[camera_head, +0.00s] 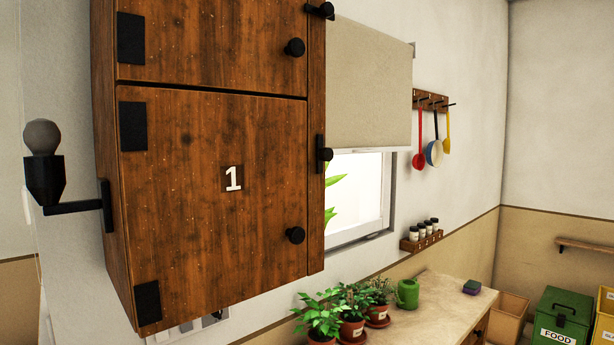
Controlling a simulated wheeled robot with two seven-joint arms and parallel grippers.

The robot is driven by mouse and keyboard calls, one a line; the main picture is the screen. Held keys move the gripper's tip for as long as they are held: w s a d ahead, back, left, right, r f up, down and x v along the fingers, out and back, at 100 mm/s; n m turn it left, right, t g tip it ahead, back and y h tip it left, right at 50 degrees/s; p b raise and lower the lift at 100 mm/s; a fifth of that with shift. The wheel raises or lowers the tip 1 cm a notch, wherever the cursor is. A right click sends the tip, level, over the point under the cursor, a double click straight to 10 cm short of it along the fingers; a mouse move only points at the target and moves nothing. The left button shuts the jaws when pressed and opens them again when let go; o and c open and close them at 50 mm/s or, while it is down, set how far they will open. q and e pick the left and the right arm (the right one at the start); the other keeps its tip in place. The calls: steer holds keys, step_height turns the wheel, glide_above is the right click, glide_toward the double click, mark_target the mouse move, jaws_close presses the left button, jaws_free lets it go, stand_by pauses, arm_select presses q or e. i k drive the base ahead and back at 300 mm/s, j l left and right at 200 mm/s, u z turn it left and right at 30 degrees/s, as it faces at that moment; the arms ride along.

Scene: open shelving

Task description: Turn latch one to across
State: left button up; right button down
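A brown wooden wall cabinet (115,215) fills the left half of the view. Its lower door (200,240) is shut and carries a white number 1 on a dark square (233,179). A round black knob (295,235) is near that door's lower right. The black latch (322,154) beside door one is on the right frame strip. Its bar looks upright, alongside the door edge and not over the door, with a small knob sticking out. Neither of my grippers is in view.
Above is another shut door (210,40) with a knob and a black latch (320,10) at the top edge. A black lamp (44,180) juts out at the left. Potted plants (352,315) and a green mug (407,293) stand on the counter (440,310) below right.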

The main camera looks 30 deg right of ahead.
mark_target(322, 155)
steer(key=z, duration=1.1)
